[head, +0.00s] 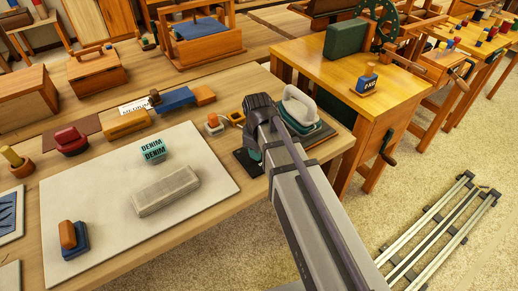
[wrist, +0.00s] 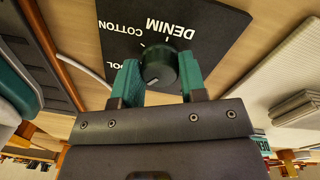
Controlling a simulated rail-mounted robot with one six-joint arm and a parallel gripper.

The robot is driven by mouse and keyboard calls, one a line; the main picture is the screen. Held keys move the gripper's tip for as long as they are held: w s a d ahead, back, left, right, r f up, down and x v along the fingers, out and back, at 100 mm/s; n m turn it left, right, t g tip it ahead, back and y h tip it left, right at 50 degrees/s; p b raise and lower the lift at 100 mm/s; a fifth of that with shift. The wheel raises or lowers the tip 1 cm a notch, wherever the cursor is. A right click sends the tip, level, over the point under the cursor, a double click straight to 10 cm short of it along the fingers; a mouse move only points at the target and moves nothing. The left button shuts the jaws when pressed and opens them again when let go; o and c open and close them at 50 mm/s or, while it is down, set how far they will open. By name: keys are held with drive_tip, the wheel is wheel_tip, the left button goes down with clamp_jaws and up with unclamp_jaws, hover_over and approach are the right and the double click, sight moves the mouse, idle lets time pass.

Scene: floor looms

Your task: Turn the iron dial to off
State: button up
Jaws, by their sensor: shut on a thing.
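The iron dial (wrist: 158,64) is a round dark knob on a black plate (wrist: 215,25) in the wrist view. The lettering DENIM, COTTON and a partly hidden word ending in OL appears upside down around it. My gripper (wrist: 158,78) has its teal fingers on either side of the knob, shut on it. I cannot tell clearly which word the knob points to. In the head view my arm hides the dial, and only part of the black plate (head: 243,163) shows. The iron (head: 299,108), with a pale handle, stands just right of my gripper's end.
Small wooden pieces (head: 213,124) stand behind my gripper.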

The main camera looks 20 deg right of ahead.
drive_tip(key=n, duration=0.6)
drive_tip(key=shift+n, duration=0.3)
idle(0.4)
drive_tip(key=o, duration=0.9)
drive_tip(key=r+p, duration=1)
drive_tip(key=shift+s+r+p, duration=0.2)
drive_tip(key=shift+r+p, duration=0.2)
